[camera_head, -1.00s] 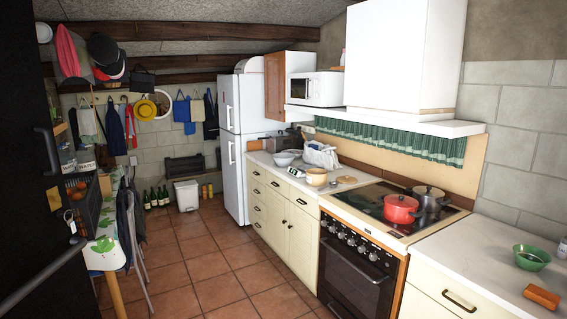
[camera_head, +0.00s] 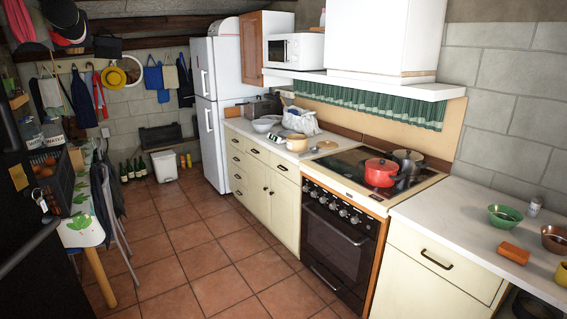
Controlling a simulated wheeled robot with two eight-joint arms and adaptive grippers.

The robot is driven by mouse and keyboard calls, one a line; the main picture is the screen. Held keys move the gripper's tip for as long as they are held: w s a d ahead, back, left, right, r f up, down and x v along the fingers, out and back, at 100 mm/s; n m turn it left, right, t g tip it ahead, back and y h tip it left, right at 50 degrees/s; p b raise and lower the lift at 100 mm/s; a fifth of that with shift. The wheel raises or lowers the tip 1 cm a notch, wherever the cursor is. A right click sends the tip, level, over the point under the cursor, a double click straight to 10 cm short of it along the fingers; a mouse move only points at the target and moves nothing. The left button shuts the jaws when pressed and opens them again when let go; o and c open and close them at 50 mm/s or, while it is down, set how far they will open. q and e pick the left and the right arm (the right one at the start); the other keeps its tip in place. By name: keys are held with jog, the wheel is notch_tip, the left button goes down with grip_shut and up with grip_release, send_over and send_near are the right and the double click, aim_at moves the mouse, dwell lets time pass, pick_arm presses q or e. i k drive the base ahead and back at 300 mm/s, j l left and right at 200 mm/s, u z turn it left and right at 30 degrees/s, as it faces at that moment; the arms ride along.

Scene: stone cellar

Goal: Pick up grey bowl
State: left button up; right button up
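A pale grey-white bowl (camera_head: 266,124) sits on the far counter, left of a white bag and in front of the microwave's far end. It is small in the view, and I cannot tell its exact shade. A green bowl (camera_head: 505,216) and a brownish bowl (camera_head: 555,238), cut by the right edge, stand on the near right counter. Neither of my grippers shows in the head view.
A stove (camera_head: 375,172) carries a red pot (camera_head: 381,172) and a grey pot (camera_head: 408,161). An orange block (camera_head: 513,253) lies on the near counter. A table (camera_head: 82,236) and chairs stand at left. The tiled floor (camera_head: 190,260) between is clear.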

aim_at(261, 126)
jog(key=i+j+z, duration=0.25)
jog(key=i+z, duration=0.15)
jog(key=i+j+z, duration=0.45)
jog(key=i, duration=0.15)
